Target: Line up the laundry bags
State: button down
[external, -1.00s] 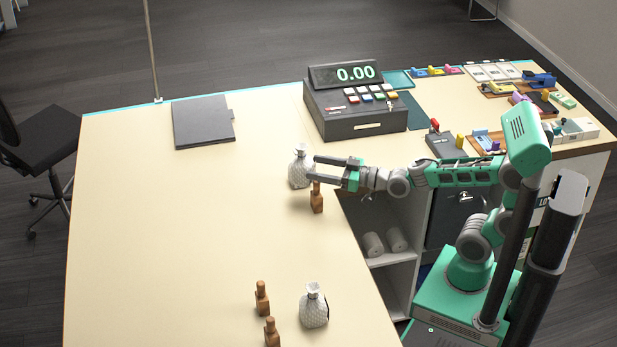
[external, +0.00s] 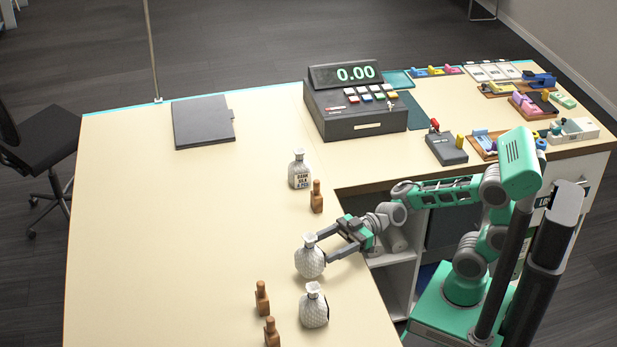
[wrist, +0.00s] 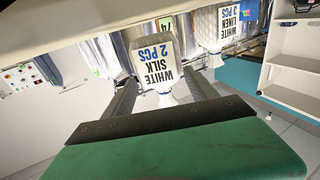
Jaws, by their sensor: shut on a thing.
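My gripper (external: 321,247) is shut on a pale patterned bag (external: 309,263) over the counter's front part. In the wrist view this bag (wrist: 152,62) reads "WHITE SILK 2 PCS", its neck between my fingers. I cannot tell whether it touches the counter. A second pale bag (external: 314,309) stands just in front of it, label turned away. A third bag (external: 299,172), labelled dark silk, stands upright farther back. The wrist view also shows a bag labelled "WHITE LINEN 3 PCS" (wrist: 230,14), to the right of the held one.
A brown wooden bottle-shaped piece (external: 317,198) stands beside the dark silk bag. Two more, a rear one (external: 262,299) and a front one (external: 271,332), stand left of the front bag. A cash register (external: 355,115) and grey folder (external: 203,122) lie behind. The counter's left side is clear.

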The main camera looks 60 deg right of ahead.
jog(key=shift+f, duration=1.15)
jog(key=shift+c, duration=1.3)
grip_release()
jog(key=shift+r, duration=0.15)
